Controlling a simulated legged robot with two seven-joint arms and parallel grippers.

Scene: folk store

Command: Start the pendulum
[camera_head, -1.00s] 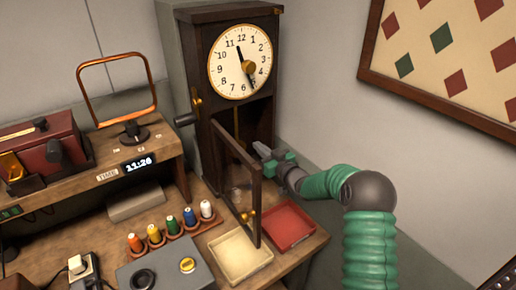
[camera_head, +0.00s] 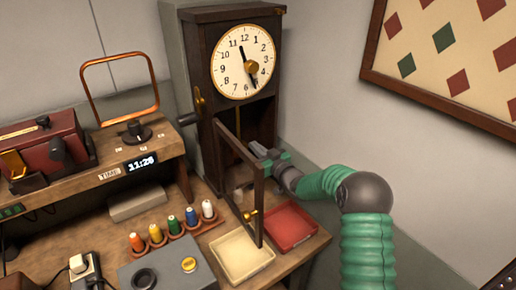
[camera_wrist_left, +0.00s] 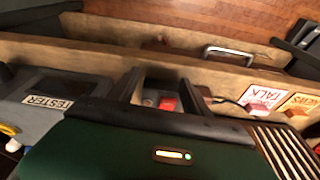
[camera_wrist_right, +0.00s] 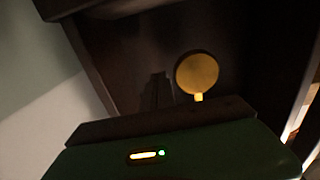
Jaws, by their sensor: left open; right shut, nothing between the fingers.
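A tall dark clock (camera_head: 194,60) stands at the back with its narrow glazed door (camera_head: 261,190) swung open. The pendulum rod (camera_head: 238,125) hangs inside the case, and its round golden bob (camera_wrist_right: 197,73) shows in the right wrist view. My right gripper (camera_head: 256,152) is at the open case, coming in from the right behind the door. In the right wrist view its fingers (camera_wrist_right: 157,88) are shut and empty, just left of the bob, with a visible gap. My left gripper (camera_wrist_left: 160,90) is open and empty, seen only in the left wrist view, above the bench.
A red tray (camera_head: 316,232) and a cream tray (camera_head: 243,283) sit below the door. Several thread spools (camera_head: 172,227) stand to their left. A grey tester box (camera_wrist_left: 45,100) is near my left gripper. The wall is close on the clock's right.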

